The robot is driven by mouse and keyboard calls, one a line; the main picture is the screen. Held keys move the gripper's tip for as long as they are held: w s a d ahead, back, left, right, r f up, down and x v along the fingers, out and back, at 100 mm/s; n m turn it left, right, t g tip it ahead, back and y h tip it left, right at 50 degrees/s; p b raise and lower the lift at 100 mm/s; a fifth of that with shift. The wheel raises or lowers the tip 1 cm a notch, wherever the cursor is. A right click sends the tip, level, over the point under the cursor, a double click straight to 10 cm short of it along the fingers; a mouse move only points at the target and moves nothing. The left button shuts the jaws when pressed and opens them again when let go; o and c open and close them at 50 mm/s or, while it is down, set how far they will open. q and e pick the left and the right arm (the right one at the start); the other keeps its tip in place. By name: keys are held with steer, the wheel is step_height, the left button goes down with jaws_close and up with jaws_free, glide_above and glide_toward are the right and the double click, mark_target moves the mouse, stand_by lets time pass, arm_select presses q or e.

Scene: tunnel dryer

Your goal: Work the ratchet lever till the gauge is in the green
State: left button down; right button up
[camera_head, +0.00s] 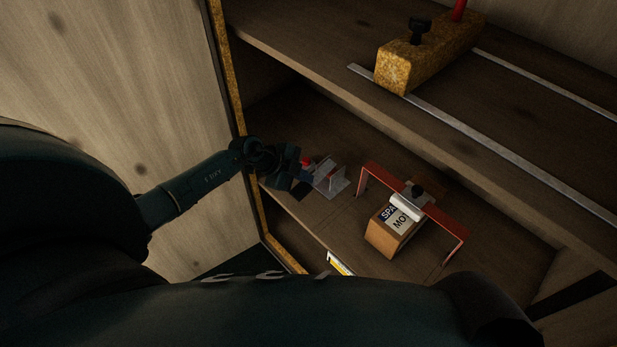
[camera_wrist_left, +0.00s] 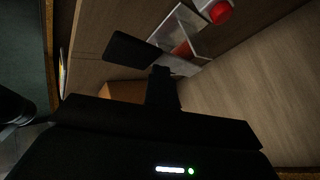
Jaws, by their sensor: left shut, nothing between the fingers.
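My left gripper (camera_head: 292,164) reaches in from the left to the lower shelf, shut and empty. A small grey metal bracket (camera_head: 333,181) with a red knob (camera_head: 306,162) stands right beside its fingertips. In the left wrist view the shut fingers (camera_wrist_left: 161,74) point toward the pale bracket (camera_wrist_left: 186,42), whose red knob (camera_wrist_left: 220,13) is at the top. I cannot tell whether the fingers touch anything. Which part is the ratchet lever is unclear, and no gauge face can be made out. My right gripper is not in view.
Right of the bracket, a red frame (camera_head: 377,177) spans a wooden block (camera_head: 381,238) with a printed label. The upper shelf (camera_head: 300,41) overhangs, carrying a yellowish block (camera_head: 413,62) and metal rails (camera_head: 470,132). A yellow-edged post (camera_head: 236,100) stands close by my left forearm.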

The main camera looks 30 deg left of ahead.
mark_target(304, 184)
arm_select(q)
steer(key=shift+s+f, duration=0.35)
steer(key=shift+f, duration=0.55)
step_height(304, 184, up, 4)
steer(key=p, duration=0.4)
steer(key=shift+a+r+p, duration=0.1)
steer(key=shift+a+p, duration=0.05)
steer(key=shift+p, duration=0.25)
steer(key=shift+r, duration=0.15)
steer(key=shift+w, duration=0.15)
steer(key=shift+r, duration=0.1)
steer(key=shift+w, duration=0.1)
